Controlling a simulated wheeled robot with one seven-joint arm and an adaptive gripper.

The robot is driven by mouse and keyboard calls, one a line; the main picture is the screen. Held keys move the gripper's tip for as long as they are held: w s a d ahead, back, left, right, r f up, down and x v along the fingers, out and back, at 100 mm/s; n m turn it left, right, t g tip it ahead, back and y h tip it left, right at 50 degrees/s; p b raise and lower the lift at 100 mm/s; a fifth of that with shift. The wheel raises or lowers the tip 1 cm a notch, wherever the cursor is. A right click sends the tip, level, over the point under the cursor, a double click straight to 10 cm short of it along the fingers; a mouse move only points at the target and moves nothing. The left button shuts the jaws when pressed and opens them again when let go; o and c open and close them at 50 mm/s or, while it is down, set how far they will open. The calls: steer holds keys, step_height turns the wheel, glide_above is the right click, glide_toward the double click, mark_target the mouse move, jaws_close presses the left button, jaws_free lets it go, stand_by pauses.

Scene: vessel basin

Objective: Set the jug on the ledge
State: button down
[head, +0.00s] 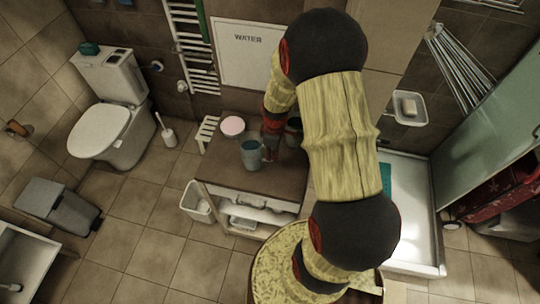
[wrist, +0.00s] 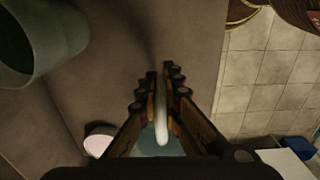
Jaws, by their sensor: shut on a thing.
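A teal-grey jug (head: 251,155) is at the brown-topped cabinet (head: 275,183), left of my gripper (head: 270,152) in the head view. In the wrist view my gripper (wrist: 165,98) is shut on the jug's pale upright handle (wrist: 162,130). The jug's body (wrist: 155,148) shows below it, largely hidden by the gripper. I cannot tell whether the jug touches the top or is held just above it. No separate ledge can be told for certain; the brown top is the nearest raised surface.
A dark green vessel (wrist: 38,38) stands nearby, partly behind my arm in the head view (head: 294,125). A pink round thing (head: 232,125) lies at the top's far left. A white basket (head: 196,201) stands beside the cabinet. The front of the top is clear.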

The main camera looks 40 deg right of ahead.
steer(key=shift+s+f, duration=0.2)
steer(key=shift+f, duration=0.25)
steer(key=shift+s+f, duration=0.2)
steer(key=shift+f, duration=0.25)
steer(key=shift+w+f, duration=0.2)
steer(key=shift+w, duration=0.15)
steer(key=c, duration=2.2)
jaws_free()
steer(key=shift+w, duration=0.2)
steer(key=shift+c, duration=0.2)
steer(key=shift+o, duration=1.3)
steer(key=shift+s, duration=0.15)
steer(key=shift+r, duration=0.15)
